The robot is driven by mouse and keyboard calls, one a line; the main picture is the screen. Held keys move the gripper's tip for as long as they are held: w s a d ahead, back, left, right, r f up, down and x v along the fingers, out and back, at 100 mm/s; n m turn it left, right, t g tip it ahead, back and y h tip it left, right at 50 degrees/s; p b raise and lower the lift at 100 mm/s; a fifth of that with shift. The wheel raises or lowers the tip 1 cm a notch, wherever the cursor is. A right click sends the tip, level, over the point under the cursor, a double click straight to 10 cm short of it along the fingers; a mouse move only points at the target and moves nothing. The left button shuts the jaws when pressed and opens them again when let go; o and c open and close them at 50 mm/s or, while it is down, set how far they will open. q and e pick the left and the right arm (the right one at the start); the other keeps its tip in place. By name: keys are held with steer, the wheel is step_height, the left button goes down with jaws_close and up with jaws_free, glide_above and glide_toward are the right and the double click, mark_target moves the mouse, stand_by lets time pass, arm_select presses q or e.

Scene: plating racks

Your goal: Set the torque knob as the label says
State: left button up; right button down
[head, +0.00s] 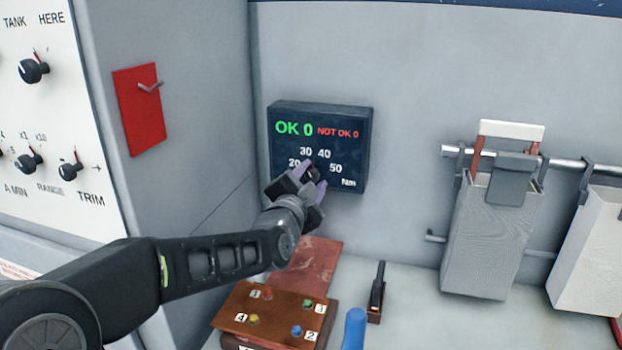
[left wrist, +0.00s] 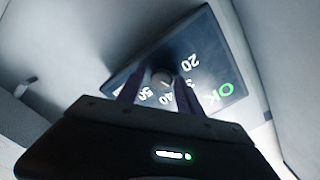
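The torque knob (head: 314,173) is a small dark round knob on the front of a dark box (head: 283,181). Around it are the numbers 20, 30, 40, 50 and "Nm"; above it stand a green "OK 0" and a red "NOT OK 0". My left gripper (head: 312,177) is at the knob and partly covers it. In the left wrist view, the knob (left wrist: 163,78) is between the two purple fingers (left wrist: 160,82). They look open, with slight gaps beside the knob; contact is unclear. The knob's exact setting is unreadable. No label with a torque value is readable. My right gripper is not in view.
Grey bins (head: 488,240) hang from a rail at right. A knob panel (head: 50,120) is at left.

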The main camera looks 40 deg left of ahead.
arm_select(q)
steer(key=shift+o, duration=0.4)
steer(key=b+v, duration=0.1)
steer(key=v, duration=0.6)
steer(key=shift+s+d, duration=0.15)
steer(key=shift+s, duration=0.25)
